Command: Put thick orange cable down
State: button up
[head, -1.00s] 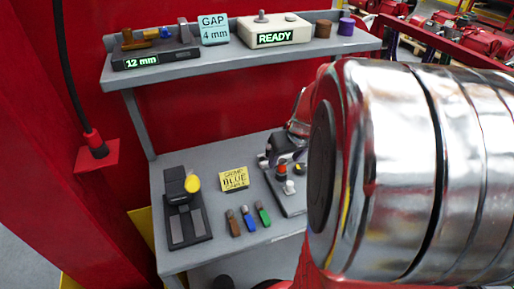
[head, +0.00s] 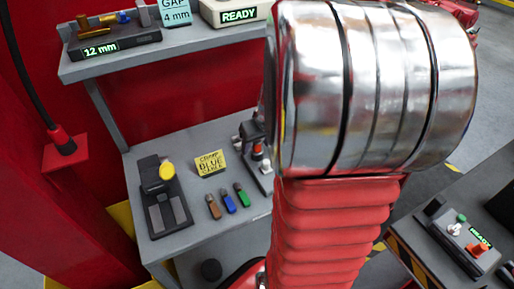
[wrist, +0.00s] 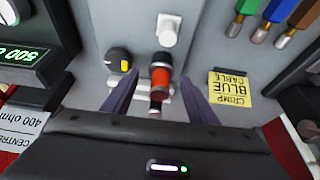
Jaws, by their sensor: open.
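An orange-brown cable piece (head: 213,207) lies on the bench beside a blue and a green one. The three also show at the top right of the wrist view, the orange one (wrist: 304,13) outermost. My gripper (wrist: 160,76) is open, its two dark purple fingers apart on either side of a red-orange cylinder (wrist: 160,79) with black ends. I cannot tell whether they touch it. The cylinder stands by a device with a white knob (wrist: 168,30) and a yellow-and-black knob (wrist: 121,62). In the head view my arm hides most of the gripper and device.
A yellow "CRIMP BLUE CABLE" note (head: 210,164) stands on the bench (head: 145,146). A black tool with a yellow knob (head: 165,200) is at left. The shelf (head: 110,67) above holds a "12 mm" device (head: 112,45). A console (head: 445,242) is at lower right.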

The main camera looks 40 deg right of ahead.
aim_at(257, 142)
jog(key=c, duration=1.2)
jog(key=shift+c, duration=0.2)
notch_tip(257, 142, up, 10)
dwell(0.4)
